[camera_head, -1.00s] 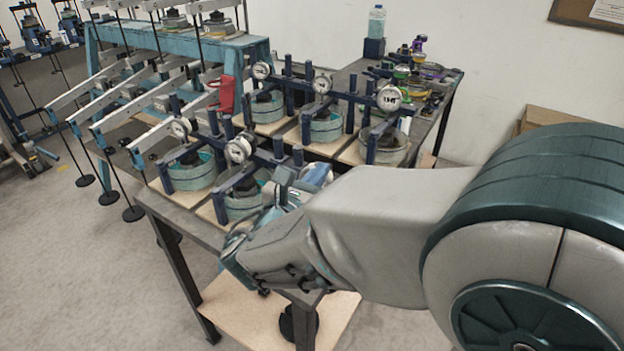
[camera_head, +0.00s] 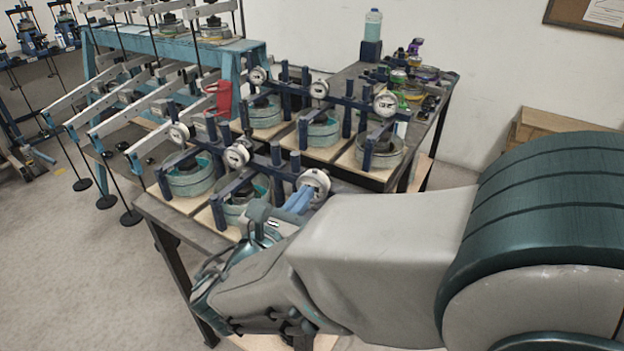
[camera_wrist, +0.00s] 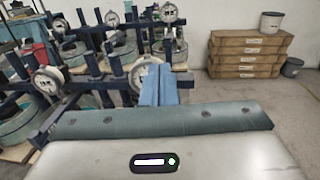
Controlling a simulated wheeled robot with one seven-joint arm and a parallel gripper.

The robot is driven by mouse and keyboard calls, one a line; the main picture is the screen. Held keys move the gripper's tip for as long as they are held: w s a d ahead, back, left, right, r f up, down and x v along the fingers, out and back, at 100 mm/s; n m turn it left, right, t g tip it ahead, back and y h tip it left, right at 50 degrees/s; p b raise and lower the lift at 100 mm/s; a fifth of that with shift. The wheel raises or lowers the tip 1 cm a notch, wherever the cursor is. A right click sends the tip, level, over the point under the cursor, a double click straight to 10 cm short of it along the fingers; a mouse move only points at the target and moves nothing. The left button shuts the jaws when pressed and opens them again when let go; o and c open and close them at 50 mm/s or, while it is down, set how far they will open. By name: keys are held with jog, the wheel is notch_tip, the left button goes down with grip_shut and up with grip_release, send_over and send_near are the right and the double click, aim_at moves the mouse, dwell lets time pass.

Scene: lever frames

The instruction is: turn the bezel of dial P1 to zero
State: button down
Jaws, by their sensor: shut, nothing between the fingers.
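Several white round dial gauges stand on dark blue posts above teal ring cells, and no P1 label can be read. The nearest dial (camera_head: 314,183) is at the right end of the front row, just beyond my gripper (camera_head: 300,199). In the wrist view this dial (camera_wrist: 140,80) is partly hidden behind the blue fingers of my gripper (camera_wrist: 159,68). The fingers are shut together and empty, pointing toward the dial. I cannot tell whether they touch its bezel. Another dial (camera_head: 236,156) sits to the left in the same row, and it also shows in the wrist view (camera_wrist: 46,80).
Dark blue posts and crossbars crowd around the dials. A back row holds more dials, such as the right one (camera_head: 386,103). Lever arms (camera_head: 122,119) on a teal frame stand at left. Stacked boxes (camera_wrist: 246,54) stand by the wall. Floor at lower left is clear.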

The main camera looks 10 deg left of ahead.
jog(key=shift+w+a, duration=0.25)
jog(key=shift+w, duration=1.4)
jog(key=shift+w+a, duration=0.2)
jog(key=shift+w, duration=1.4)
jog(key=shift+f+b, duration=0.3)
jog(key=shift+b, duration=0.1)
jog(key=shift+s+d+p, duration=0.15)
jog(key=shift+d+p, duration=0.25)
jog(key=shift+r+p, duration=0.4)
send_near(307, 176)
jog(key=shift+w+d+r, duration=0.75)
jog(key=shift+d+r, duration=0.1)
jog(key=shift+r, duration=0.05)
